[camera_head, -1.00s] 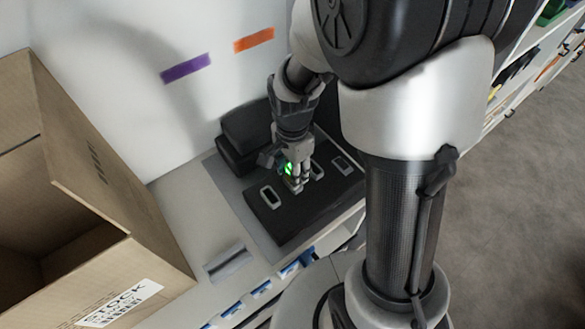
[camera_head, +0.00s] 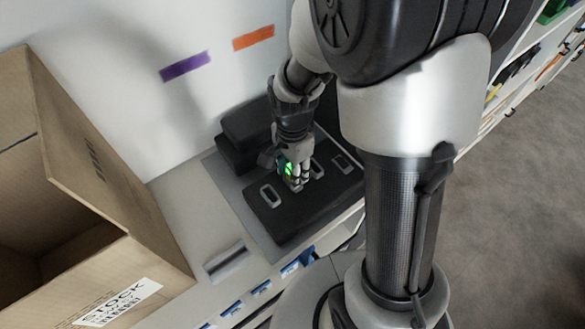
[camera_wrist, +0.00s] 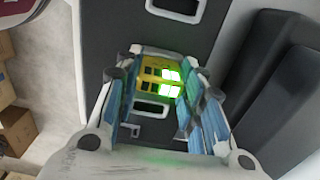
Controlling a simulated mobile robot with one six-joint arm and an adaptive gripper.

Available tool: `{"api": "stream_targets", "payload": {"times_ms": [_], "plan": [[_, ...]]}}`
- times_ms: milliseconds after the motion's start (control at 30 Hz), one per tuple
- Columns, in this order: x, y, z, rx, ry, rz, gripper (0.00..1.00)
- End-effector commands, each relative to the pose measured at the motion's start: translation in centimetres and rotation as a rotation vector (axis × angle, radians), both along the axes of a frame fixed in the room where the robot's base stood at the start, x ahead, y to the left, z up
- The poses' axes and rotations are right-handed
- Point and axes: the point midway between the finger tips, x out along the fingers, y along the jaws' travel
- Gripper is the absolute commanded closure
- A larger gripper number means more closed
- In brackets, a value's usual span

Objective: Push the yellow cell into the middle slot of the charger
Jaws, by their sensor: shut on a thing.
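The yellow cell (camera_wrist: 151,75) is between my gripper's fingers in the wrist view, with a bright green glow on it. My gripper (camera_head: 296,186) is shut on it over the black charger (camera_head: 284,222). In the head view the fingers mostly hide the cell. The charger has pale-rimmed slots: a left one (camera_head: 270,195), one just right of the fingers (camera_head: 317,169), and a right one (camera_head: 342,163). In the wrist view a slot (camera_wrist: 153,108) shows just below the cell, and another slot (camera_wrist: 177,9) at the top edge. The cell's height above the charger cannot be told.
A black stepped block (camera_head: 245,135) stands behind the charger by the white wall. An open carton (camera_head: 120,190) takes up the left. A grey metal piece (camera_head: 225,262) lies on the bench front. The bench between carton and charger is mostly clear.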

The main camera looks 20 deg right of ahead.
Motion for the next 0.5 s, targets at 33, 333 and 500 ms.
{"api": "stream_targets", "payload": {"times_ms": [33, 333, 500], "plan": [[0.00, 0.00, -0.16, 0.000, 0.000, 0.000, 0.98], [0.00, 0.00, -0.29, 0.000, 0.000, 0.000, 0.98], [-0.01, 0.00, -0.29, 0.000, 0.000, 0.000, 0.55]]}}
